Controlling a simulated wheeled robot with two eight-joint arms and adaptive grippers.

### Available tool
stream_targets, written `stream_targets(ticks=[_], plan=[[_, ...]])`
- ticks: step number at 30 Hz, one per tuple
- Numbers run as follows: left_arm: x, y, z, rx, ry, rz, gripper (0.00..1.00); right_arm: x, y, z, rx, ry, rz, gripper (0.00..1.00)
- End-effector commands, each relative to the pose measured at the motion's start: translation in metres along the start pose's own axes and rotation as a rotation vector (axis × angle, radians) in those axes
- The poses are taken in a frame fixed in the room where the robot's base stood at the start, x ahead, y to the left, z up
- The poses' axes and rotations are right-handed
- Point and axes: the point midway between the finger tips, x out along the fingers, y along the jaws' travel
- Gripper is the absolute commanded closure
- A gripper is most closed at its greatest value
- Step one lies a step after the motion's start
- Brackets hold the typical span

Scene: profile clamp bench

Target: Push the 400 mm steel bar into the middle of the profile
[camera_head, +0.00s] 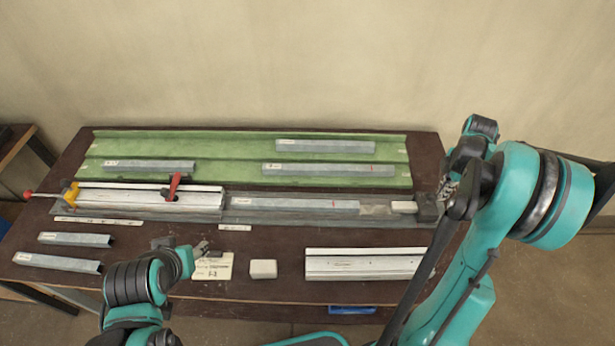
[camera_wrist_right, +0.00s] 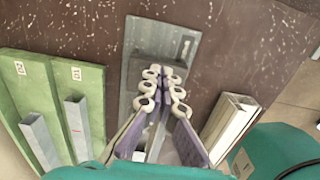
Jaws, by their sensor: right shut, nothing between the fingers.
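The white profile (camera_head: 150,197) lies at the left of a long grey base plate, with a red-handled clamp (camera_head: 173,187) on it and a yellow end piece (camera_head: 71,195) at its left end. A grey steel bar (camera_head: 295,204) with a red mark lies on the plate, in line with the profile, its left end close to the profile's right end. My right gripper (camera_head: 447,188) is above the plate's right end. In the right wrist view its fingers (camera_wrist_right: 165,85) are shut and empty over the plate (camera_wrist_right: 160,45). My left gripper (camera_head: 205,248) hovers near the front; its opening is unclear.
A green tray (camera_head: 230,148) at the back holds several steel bars. A dark block (camera_head: 427,207) with a white piece (camera_head: 403,207) stands right of the bar. Two short bars (camera_head: 57,262) lie front left. Another white profile (camera_head: 362,264) and a white block (camera_head: 263,269) lie in front.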

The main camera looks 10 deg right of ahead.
Motion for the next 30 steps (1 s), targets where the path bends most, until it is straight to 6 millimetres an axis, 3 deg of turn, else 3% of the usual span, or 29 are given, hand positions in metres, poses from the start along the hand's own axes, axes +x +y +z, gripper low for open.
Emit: stream_targets(ticks=[30], plan=[[-0.002,0.000,-0.002,0.000,0.000,0.000,0.54,0.000,0.000,-0.078,-0.002,0.002,0.000,1.00]])
